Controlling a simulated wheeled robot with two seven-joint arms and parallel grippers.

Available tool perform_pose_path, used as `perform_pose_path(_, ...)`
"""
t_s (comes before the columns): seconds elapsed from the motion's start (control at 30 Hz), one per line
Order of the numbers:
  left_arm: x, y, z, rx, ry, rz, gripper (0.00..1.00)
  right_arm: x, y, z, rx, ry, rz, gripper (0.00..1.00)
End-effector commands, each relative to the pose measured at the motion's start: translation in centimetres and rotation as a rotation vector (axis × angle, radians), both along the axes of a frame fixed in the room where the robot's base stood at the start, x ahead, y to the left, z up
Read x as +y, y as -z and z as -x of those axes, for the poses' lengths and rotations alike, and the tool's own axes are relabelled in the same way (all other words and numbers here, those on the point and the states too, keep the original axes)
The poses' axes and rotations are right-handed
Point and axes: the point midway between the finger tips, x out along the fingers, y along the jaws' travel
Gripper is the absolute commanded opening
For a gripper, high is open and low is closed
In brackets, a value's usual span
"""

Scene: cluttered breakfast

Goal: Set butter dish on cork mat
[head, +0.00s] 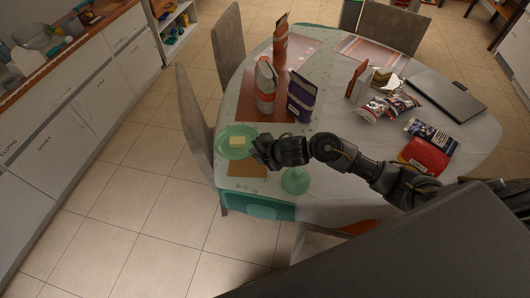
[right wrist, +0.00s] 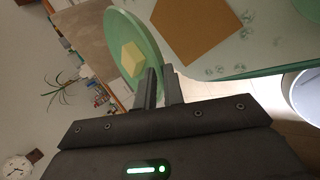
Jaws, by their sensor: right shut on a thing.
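The butter dish (head: 225,147) is a round green dish with a pale yellow block of butter (head: 238,141) on it. My right gripper (head: 258,152) is shut on its near right rim. In the right wrist view the butter dish (right wrist: 122,27) shows between the fingertips of my right gripper (right wrist: 160,84), with the butter (right wrist: 132,59) still on it. The dish is by the table's left edge; its exact height above the table is hard to tell. The cork mat (head: 247,171) is a flat tan square just below the dish in the head view; it also shows bare in the right wrist view (right wrist: 195,28). My left gripper is out of view.
A green glass dish (head: 296,182) stands right of the mat, near the table's front edge. Cartons (head: 301,97), snack bags (head: 401,103), a red container (head: 425,155) and a laptop (head: 449,101) crowd the table farther off. Chairs (head: 196,118) stand along the left side.

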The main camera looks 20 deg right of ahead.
Motion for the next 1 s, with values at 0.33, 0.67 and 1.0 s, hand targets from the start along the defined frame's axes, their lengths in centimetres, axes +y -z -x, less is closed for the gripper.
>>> perform_pose_path(0.33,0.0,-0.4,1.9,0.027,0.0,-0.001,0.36,-2.9,2.6,0.5,-0.007,0.059,-0.002,0.0)
perform_pose_path(0.67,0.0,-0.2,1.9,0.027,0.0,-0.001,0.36,-2.9,2.6,0.5,-0.011,0.051,0.005,0.0)
perform_pose_path(1.0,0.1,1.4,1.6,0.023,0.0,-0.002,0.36,-2.9,3.9,0.5,-0.024,0.032,0.027,0.0)
